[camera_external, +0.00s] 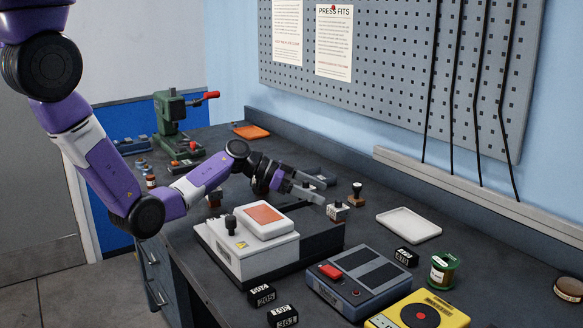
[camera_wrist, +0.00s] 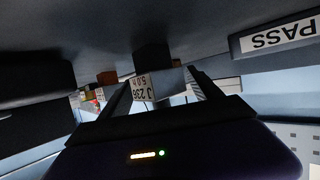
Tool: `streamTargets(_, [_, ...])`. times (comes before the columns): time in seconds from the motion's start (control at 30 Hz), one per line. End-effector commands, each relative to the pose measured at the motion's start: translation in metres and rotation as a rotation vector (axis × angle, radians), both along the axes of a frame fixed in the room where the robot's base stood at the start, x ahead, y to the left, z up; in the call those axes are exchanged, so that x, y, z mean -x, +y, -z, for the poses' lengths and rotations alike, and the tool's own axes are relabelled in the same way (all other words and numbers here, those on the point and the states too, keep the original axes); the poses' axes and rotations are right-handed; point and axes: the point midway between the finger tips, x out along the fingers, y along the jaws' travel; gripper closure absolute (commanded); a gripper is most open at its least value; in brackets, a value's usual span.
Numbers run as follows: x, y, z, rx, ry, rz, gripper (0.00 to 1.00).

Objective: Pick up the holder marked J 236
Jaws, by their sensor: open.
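The holder marked J 236 (camera_wrist: 152,87) shows in the wrist view as a pale block with a dark part against the bench side. Its label reads J 236 with a smaller line by it. It lies between the two fingers of my gripper (camera_wrist: 160,82), which are open. I cannot tell whether either finger touches it. In the external view my gripper (camera_external: 309,190) reaches low over the bench, and a small pale block with a dark base (camera_external: 338,212), probably this holder, stands just off its fingertips. Its label is too small to read there.
A dark-handled stamp (camera_external: 356,194) stands just behind that block. The white machine with an orange pad (camera_external: 245,248) stands in front of my gripper. An empty white tray (camera_external: 408,225) lies to the right. A PASS plate (camera_wrist: 279,37) shows in the wrist view.

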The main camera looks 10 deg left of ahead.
Motion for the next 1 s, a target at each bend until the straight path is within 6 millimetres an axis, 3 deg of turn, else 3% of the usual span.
streamTargets(0.17, [0.000,0.000,0.000,0.000,0.000,0.000,0.27])
streamTargets(0.53, [0.000,0.000,0.000,0.000,0.000,0.000,0.99])
streamTargets(1.0, [-0.001,0.000,-0.012,0.002,-0.003,0.001,1.00])
